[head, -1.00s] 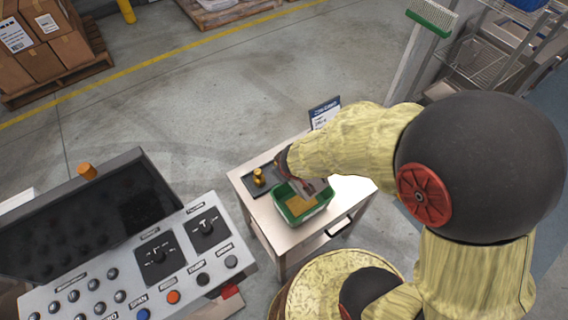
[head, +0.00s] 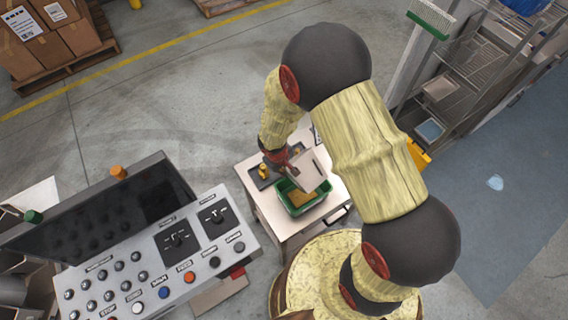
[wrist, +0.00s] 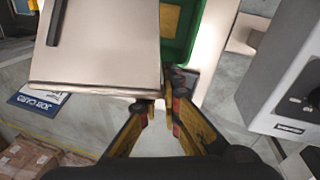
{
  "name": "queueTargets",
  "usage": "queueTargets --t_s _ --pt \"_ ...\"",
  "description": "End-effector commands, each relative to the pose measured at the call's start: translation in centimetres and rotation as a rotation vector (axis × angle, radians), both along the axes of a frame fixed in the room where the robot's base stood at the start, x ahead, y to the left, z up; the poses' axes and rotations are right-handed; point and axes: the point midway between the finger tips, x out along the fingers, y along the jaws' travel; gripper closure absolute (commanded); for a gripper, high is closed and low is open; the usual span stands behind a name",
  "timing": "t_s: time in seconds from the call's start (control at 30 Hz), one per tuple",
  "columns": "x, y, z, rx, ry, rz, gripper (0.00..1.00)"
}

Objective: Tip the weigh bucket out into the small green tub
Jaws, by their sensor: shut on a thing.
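The small green tub (head: 284,205) stands on the pale table, and a yellowish fill shows inside it. My gripper (head: 284,160) is above the tub's far edge. It is shut on the weigh bucket (head: 308,172), a grey metal piece that is tilted and hangs over the far right part of the tub. In the wrist view my gripper (wrist: 168,93) pinches the edge of the bucket (wrist: 105,55), whose broad pale face has a dark strip. The green tub (wrist: 177,52) shows just beyond the fingertips. The bucket's inside is hidden.
A brass weight (head: 263,170) stands on a dark mat on the table (head: 247,181), left of the tub. A control console (head: 160,255) stands close to the table's left. A job card (wrist: 38,98) shows in the wrist view. Open floor lies behind the table.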

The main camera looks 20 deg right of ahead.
Motion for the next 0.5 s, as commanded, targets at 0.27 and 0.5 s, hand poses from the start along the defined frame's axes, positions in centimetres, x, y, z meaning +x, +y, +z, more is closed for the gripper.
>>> queueTargets --t_s 0.27,0.5 --pt "0.0 0.0 -0.2 -0.049 0.094 0.0 1.0" --pt "0.1 0.1 -1.0 -0.095 0.184 -0.002 1.0"
